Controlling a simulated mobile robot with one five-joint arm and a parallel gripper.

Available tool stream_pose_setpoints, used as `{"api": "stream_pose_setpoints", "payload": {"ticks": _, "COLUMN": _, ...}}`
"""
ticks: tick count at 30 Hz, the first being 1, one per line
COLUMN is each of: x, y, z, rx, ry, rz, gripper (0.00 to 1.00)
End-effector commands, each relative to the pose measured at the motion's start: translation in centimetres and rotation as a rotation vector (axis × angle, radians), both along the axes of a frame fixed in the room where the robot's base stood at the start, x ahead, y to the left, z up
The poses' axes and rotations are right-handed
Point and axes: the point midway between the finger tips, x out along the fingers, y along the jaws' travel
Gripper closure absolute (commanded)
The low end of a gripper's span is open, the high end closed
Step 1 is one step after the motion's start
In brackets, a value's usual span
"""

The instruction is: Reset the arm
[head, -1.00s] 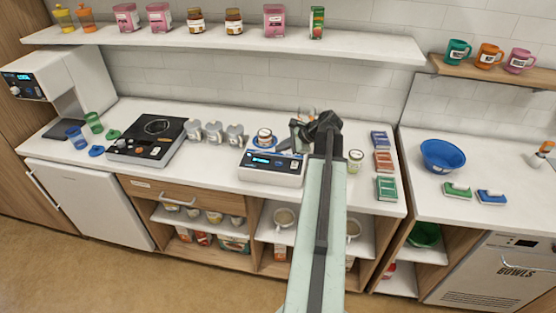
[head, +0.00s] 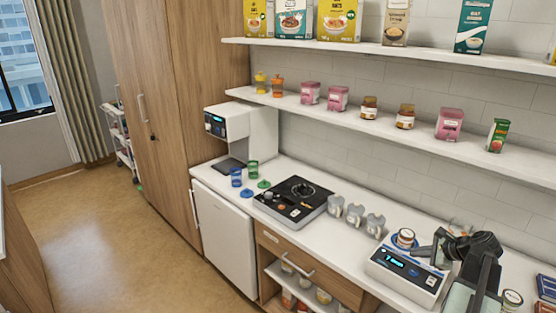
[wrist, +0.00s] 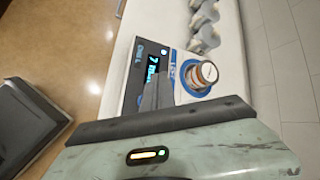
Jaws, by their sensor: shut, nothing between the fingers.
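My arm rises at the lower right of the head view. My gripper (head: 416,252) is over the right part of the white scale (head: 392,283), fingers pointing left. In the wrist view its dark fingers (wrist: 158,88) are together and empty, in front of the scale's display (wrist: 152,72). A small jar (head: 405,235) with an orange-brown label sits on a blue-rimmed dish at the scale's back. The jar also shows in the wrist view (wrist: 203,74), right of the fingers and apart from them.
Several grey canisters (head: 355,214) stand left of the scale, then a black hotplate (head: 294,200). Blue and green cups (head: 236,177) stand farther left. A jar (head: 511,299) is close right of my arm. Shelves with food packs run above the counter. The floor (head: 130,235) at left is clear.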

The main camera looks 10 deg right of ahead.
Motion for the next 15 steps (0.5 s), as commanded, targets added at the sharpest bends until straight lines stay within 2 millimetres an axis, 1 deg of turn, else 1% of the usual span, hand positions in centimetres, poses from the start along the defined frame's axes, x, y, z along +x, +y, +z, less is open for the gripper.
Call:
{"api": "stream_pose_setpoints", "payload": {"ticks": 1, "x": 1.7, "y": 2.0, "z": -0.2, "rx": 0.0, "ry": -0.001, "rz": 0.039, "gripper": 1.0}}
{"api": "stream_pose_setpoints", "payload": {"ticks": 2, "x": 3.0, "y": 3.5, "z": -0.3, "rx": 0.0, "ry": -0.001, "rz": 0.068, "gripper": 1.0}}
{"api": "stream_pose_setpoints", "payload": {"ticks": 3, "x": 4.8, "y": 6.0, "z": -0.4, "rx": 0.0, "ry": 0.0, "rz": 0.112, "gripper": 1.0}}
{"api": "stream_pose_setpoints", "payload": {"ticks": 5, "x": 7.5, "y": 10.5, "z": -0.6, "rx": 0.0, "ry": 0.0, "rz": 0.189, "gripper": 1.0}}
{"api": "stream_pose_setpoints", "payload": {"ticks": 6, "x": 9.1, "y": 13.8, "z": -0.9, "rx": -0.004, "ry": 0.005, "rz": 0.244, "gripper": 1.0}}
{"api": "stream_pose_setpoints", "payload": {"ticks": 8, "x": 11.0, "y": 18.9, "z": -1.4, "rx": -0.02, "ry": 0.024, "rz": 0.328, "gripper": 1.0}}
{"api": "stream_pose_setpoints", "payload": {"ticks": 9, "x": 11.8, "y": 22.3, "z": -1.9, "rx": -0.036, "ry": 0.039, "rz": 0.387, "gripper": 1.0}}
{"api": "stream_pose_setpoints", "payload": {"ticks": 11, "x": 12.5, "y": 27.5, "z": -2.8, "rx": -0.073, "ry": 0.066, "rz": 0.49, "gripper": 1.0}}
{"api": "stream_pose_setpoints", "payload": {"ticks": 12, "x": 12.7, "y": 30.9, "z": -3.4, "rx": -0.108, "ry": 0.083, "rz": 0.568, "gripper": 1.0}}
{"api": "stream_pose_setpoints", "payload": {"ticks": 14, "x": 12.5, "y": 35.6, "z": -4.3, "rx": -0.171, "ry": 0.106, "rz": 0.69, "gripper": 1.0}}
{"api": "stream_pose_setpoints", "payload": {"ticks": 15, "x": 12.1, "y": 38.4, "z": -4.9, "rx": -0.218, "ry": 0.119, "rz": 0.773, "gripper": 1.0}}
